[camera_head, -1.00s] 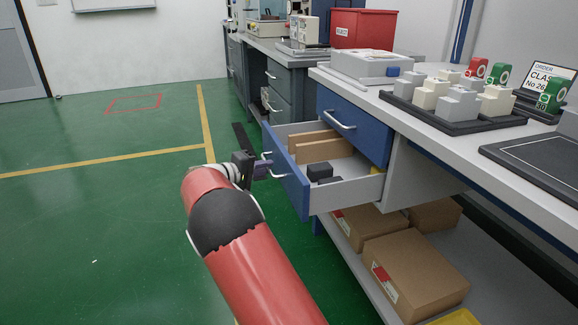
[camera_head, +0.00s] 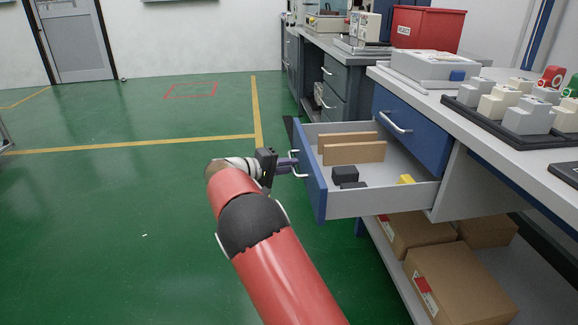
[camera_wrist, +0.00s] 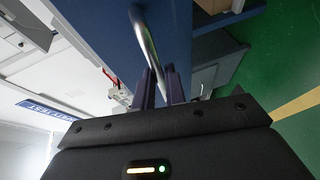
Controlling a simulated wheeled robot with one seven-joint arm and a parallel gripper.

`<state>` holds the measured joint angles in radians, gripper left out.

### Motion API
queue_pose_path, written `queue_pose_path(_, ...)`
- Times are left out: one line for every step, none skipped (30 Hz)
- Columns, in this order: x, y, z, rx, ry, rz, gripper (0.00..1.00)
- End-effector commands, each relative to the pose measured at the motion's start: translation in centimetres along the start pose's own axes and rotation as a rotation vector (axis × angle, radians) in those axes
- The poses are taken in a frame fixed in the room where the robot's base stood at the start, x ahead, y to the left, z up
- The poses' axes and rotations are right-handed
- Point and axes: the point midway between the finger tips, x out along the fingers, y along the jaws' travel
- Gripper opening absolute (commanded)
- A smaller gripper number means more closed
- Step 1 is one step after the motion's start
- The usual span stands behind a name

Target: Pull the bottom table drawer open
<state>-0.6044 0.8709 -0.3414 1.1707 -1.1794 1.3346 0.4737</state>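The bottom drawer, with a blue front (camera_head: 313,180) and pale grey inside, is pulled well out from under the table in the head view. Its silver handle (camera_wrist: 145,38) crosses the wrist view from the top and runs down between my finger pads. My gripper (camera_head: 291,162) is at the drawer front, its dark purple fingers shut on the handle; it also shows in the wrist view (camera_wrist: 161,78). The exact contact is partly hidden. Inside the drawer are wooden dividers (camera_head: 354,153), black blocks (camera_head: 346,174) and a yellow item (camera_head: 406,179).
The blue upper drawer (camera_head: 411,130) is shut. Cardboard boxes (camera_head: 460,284) lie on the shelf below. The worktop holds a grey case (camera_head: 434,68), a red bin (camera_head: 427,28) and a tray of blocks (camera_head: 500,125). Green floor (camera_head: 110,220) to the left is clear.

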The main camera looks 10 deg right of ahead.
Motion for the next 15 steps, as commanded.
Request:
queue_pose_path(0.02,-0.08,0.02,-0.001,-0.001,0.0,0.2)
queue_pose_path(0.03,-0.07,0.02,-0.001,0.0,0.0,0.24)
queue_pose_path(0.03,-0.05,0.01,-0.001,0.0,0.0,0.29)
queue_pose_path(0.03,-0.04,0.01,-0.001,0.0,0.0,0.33)
queue_pose_path(0.04,-0.03,0.01,-0.001,0.0,0.0,0.33)
queue_pose_path(0.04,-0.01,0.0,0.0,0.0,0.0,0.33)
queue_pose_path(0.04,-0.01,0.0,0.0,0.0,0.0,0.33)
queue_pose_path(0.04,0.01,0.0,0.0,0.0,0.001,0.33)
queue_pose_path(0.04,0.01,0.0,0.0,0.0,0.001,0.33)
queue_pose_path(0.04,0.02,0.0,0.0,0.0,0.001,0.33)
queue_pose_path(0.03,0.03,-0.01,0.0,0.0,0.001,0.33)
queue_pose_path(-0.04,0.03,-0.02,0.0,0.001,0.001,0.33)
queue_pose_path(-0.16,0.04,-0.03,0.0,0.001,0.001,0.33)
queue_pose_path(-0.36,0.03,-0.05,0.0,0.002,0.001,0.33)
queue_pose_path(-0.74,0.03,-0.07,0.0,0.003,0.0,0.33)
